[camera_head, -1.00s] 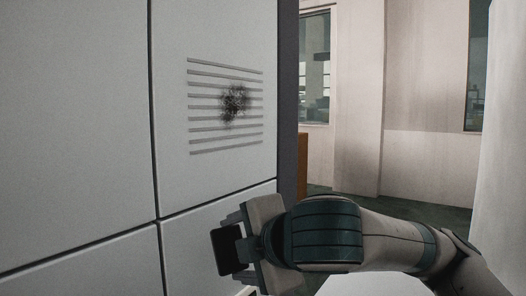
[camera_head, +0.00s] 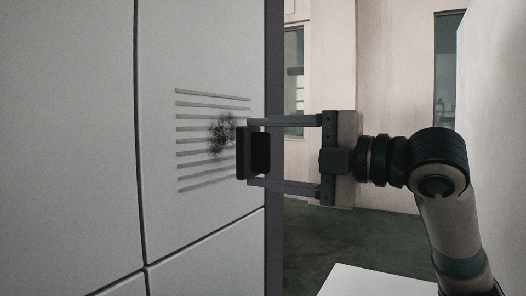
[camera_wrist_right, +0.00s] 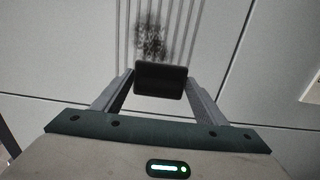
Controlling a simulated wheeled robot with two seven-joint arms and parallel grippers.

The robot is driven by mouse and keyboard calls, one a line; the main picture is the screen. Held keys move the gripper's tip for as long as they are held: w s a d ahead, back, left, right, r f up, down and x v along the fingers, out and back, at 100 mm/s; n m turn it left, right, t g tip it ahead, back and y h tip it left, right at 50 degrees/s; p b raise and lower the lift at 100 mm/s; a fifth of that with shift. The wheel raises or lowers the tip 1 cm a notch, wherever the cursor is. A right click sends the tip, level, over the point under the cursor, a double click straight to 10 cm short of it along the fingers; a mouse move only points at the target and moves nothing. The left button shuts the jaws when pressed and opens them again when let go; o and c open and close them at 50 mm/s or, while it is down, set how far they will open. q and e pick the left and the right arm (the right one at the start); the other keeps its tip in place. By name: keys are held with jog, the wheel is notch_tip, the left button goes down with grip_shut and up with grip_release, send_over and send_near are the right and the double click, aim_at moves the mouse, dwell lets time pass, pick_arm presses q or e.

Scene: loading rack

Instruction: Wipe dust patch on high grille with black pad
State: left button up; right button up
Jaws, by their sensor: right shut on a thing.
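A dark, speckled dust patch (camera_head: 223,134) lies on the slotted grille (camera_head: 190,156) of the pale panel wall. My right gripper (camera_head: 254,152) is shut on a black pad (camera_head: 262,153), which stands upright between its fingers. In the head view the pad overlaps the grille's right end, just right of the dust. In the right wrist view the pad (camera_wrist_right: 161,80) shows between the fingers, with the dust (camera_wrist_right: 152,42) just beyond it. I cannot tell whether the pad touches the panel. My left gripper is not in view.
The panel wall (camera_head: 70,120) has thin seams and ends at a dark vertical edge (camera_head: 274,60) right of the grille. Beyond it is open room with a dark green floor (camera_head: 320,245). A white surface (camera_head: 375,284) shows at the bottom.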

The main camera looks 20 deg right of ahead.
aim_at(232, 147)
jog(key=shift+w, duration=0.1)
jog(key=shift+x, duration=3)
jog(key=shift+p+x, duration=0.5)
jog(key=shift+x, duration=0.5)
jog(key=shift+w+d+p, duration=0.2)
jog(key=shift+w+d, duration=0.3)
jog(key=shift+d, duration=0.2)
jog(key=shift+w+d+p, duration=0.2)
jog(key=shift+w+d, duration=0.35)
jog(key=shift+d, duration=0.2)
jog(key=shift+w+d+p, duration=0.6)
jog(key=shift+w+d, duration=0.55)
jog(key=shift+d, duration=0.2)
jog(key=shift+w+d, duration=0.15)
